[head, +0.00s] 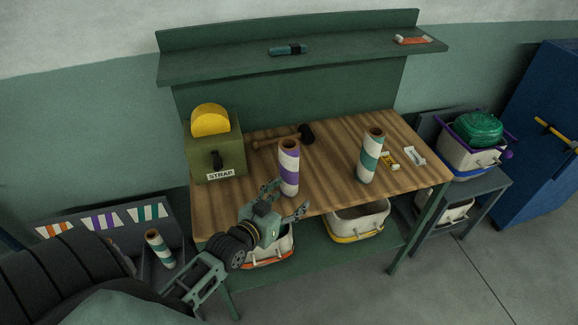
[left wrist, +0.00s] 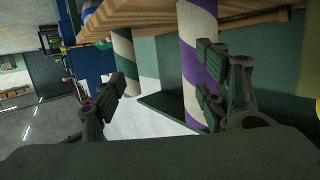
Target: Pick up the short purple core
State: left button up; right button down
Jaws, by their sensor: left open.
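A white core with spiral purple stripes (head: 288,167) stands upright near the front edge of the wooden bench. It also shows in the left wrist view (left wrist: 201,60), beside and partly behind the right-hand finger. My left gripper (head: 288,197) is open and empty, just in front of the core at the bench's front edge. In the left wrist view the jaws (left wrist: 165,80) are spread wide, and I cannot tell whether a finger touches the core. My right gripper is not in view.
A teal-striped core (head: 369,156) stands to the right on the bench (head: 330,133). A mallet (head: 283,139) lies behind the purple core. A green strap box (head: 215,150) is at left. A smaller teal-striped core (head: 159,249) leans in a labelled rack at lower left.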

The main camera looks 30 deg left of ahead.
aim_at(284, 162)
pick_arm(q)
jog(key=a+r, duration=0.1)
jog(key=w+a+r+t+y, duration=0.1)
jog(key=a+r, duration=0.1)
jog(key=w+a+r+n+t, duration=0.1)
jog(key=a+r, duration=0.1)
jog(key=shift+r+y, duration=0.1)
jog(key=shift+y, duration=0.2)
jog(key=shift+w+a+r+t, duration=0.15)
jog(key=shift+w+r+t, duration=0.05)
jog(key=shift+t, duration=0.1)
jog(key=shift+w+p, duration=0.55)
jog(key=shift+w, duration=0.7)
jog(key=w, duration=0.2)
jog(key=w+p, duration=0.1)
jog(key=w, duration=0.1)
jog(key=shift+a, duration=0.4)
jog(key=shift+w+f, duration=0.1)
jog(key=shift+w, duration=0.25)
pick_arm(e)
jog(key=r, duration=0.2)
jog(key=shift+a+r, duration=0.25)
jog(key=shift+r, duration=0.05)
pick_arm(q)
jog(key=shift+c, duration=0.2)
